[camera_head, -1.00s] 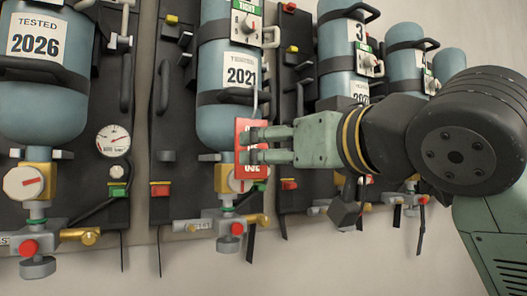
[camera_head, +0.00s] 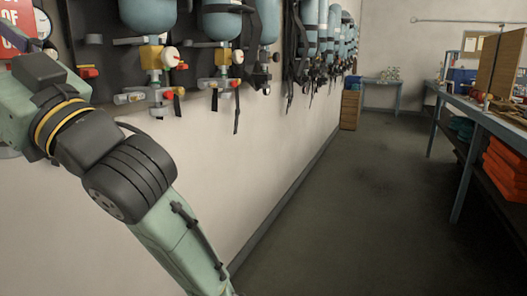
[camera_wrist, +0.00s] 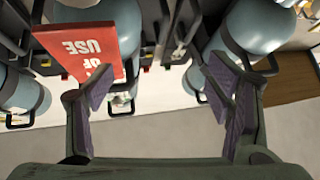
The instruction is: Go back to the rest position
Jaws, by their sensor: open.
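The red sign (camera_wrist: 92,38) reading "OF USE" is in the upper left of the wrist view, in front of the breathing sets. Part of it shows at the top left corner of the head view (camera_head: 16,22). My gripper (camera_wrist: 160,92) is open, with nothing between its fingers. The sign lies beyond and above the left finger; I cannot tell whether they touch. In the head view my arm is at the left, and my fingers are mostly cut off by the edge.
Breathing sets with blue cylinders (camera_head: 148,14) line the wall at left, close to my arm. Open floor (camera_head: 350,190) runs along the wall. A workbench (camera_head: 487,118) with orange items (camera_head: 507,165) beneath stands at right. A wooden cabinet (camera_head: 350,110) stands farther back.

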